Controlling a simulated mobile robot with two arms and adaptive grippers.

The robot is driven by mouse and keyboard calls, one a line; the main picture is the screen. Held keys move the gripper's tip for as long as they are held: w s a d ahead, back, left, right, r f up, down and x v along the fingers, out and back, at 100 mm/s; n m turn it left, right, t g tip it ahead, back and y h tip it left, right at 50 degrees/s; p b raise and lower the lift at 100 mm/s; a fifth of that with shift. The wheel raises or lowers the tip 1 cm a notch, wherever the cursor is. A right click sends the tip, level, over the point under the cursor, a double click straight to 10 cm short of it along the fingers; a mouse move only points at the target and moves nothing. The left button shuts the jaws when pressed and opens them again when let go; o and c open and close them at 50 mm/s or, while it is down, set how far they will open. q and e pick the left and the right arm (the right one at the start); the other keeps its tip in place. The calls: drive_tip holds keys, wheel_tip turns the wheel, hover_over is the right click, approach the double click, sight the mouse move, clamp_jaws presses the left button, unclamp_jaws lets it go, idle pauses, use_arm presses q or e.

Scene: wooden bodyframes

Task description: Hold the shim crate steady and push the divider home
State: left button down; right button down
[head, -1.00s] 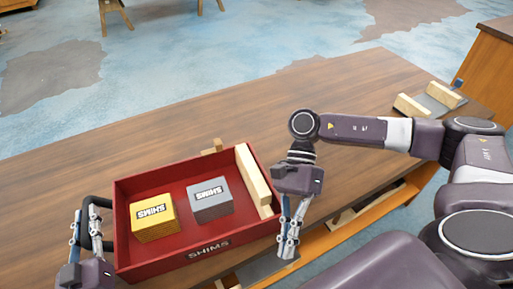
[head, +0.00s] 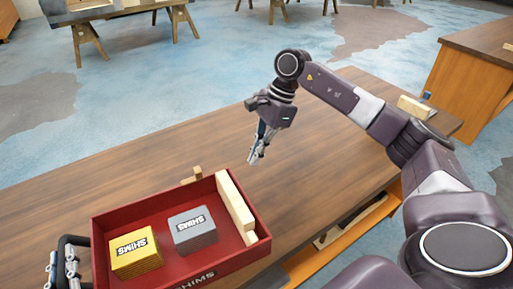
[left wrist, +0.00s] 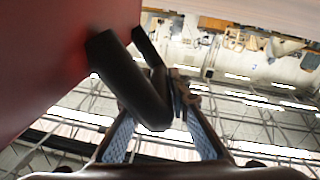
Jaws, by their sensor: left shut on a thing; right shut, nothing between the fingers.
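The red shim crate (head: 180,205) stands on the wooden bench, with a yellow SHIMS stack (head: 135,252) and a grey SHIMS stack (head: 194,231) inside. The pale wooden divider (head: 232,204) runs along the crate's right side; I cannot tell how deep it sits. My left gripper (head: 63,272) is shut on the black handle (head: 70,239) at the crate's left end. The handle (left wrist: 148,92) also shows between the fingers in the left wrist view. My right gripper (head: 256,154) is shut and empty, above the bench beyond the crate's right far corner.
A small wooden block (head: 192,175) stands just behind the crate. The bench top (head: 320,150) is clear to the right of the crate, up to pale wooden pieces (head: 415,107) at its far right end. Another wooden bench (head: 470,80) stands beyond.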

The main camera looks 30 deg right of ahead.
sight(237, 182)
drive_tip(key=a+f, duration=0.4)
drive_tip(key=shift+w+a+f, duration=0.25)
drive_tip(key=shift+a+f, duration=0.05)
drive_tip(key=shift+a, duration=0.65)
